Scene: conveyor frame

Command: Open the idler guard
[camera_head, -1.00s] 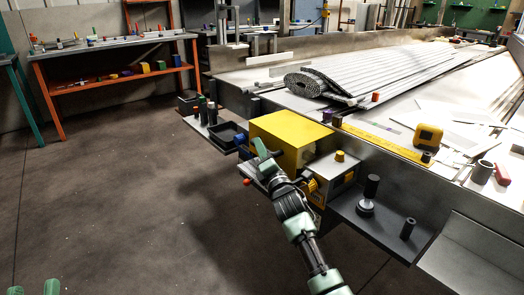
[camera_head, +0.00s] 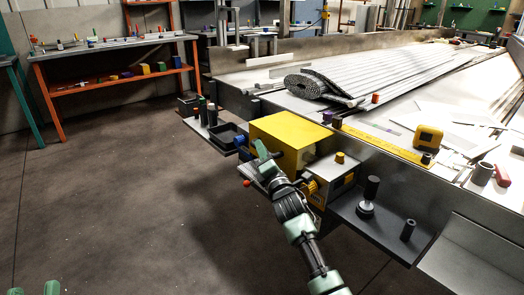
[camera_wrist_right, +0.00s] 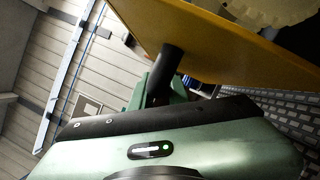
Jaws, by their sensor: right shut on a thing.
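The idler guard appears to be the yellow box-shaped cover (camera_head: 285,135) on the conveyor frame's near side. It looks closed. In the right wrist view its yellow panel (camera_wrist_right: 215,40) fills the top, with a dark round handle (camera_wrist_right: 167,68) standing out from it. My right gripper (camera_head: 262,152) is at the guard's left front face and is shut on this handle. Its green finger (camera_wrist_right: 150,92) shows beside the handle, while the exact contact is partly hidden. Only the green fingertips of my left gripper (camera_head: 33,290) show at the bottom left, apart and empty, far from the guard.
Right of the guard, a dark shelf (camera_head: 385,228) holds a black knobbed post (camera_head: 370,193) and a short black cylinder (camera_head: 408,230). A black tray (camera_head: 228,135) lies left of the guard. A tape measure (camera_head: 428,137) is on the conveyor. The floor at left is clear.

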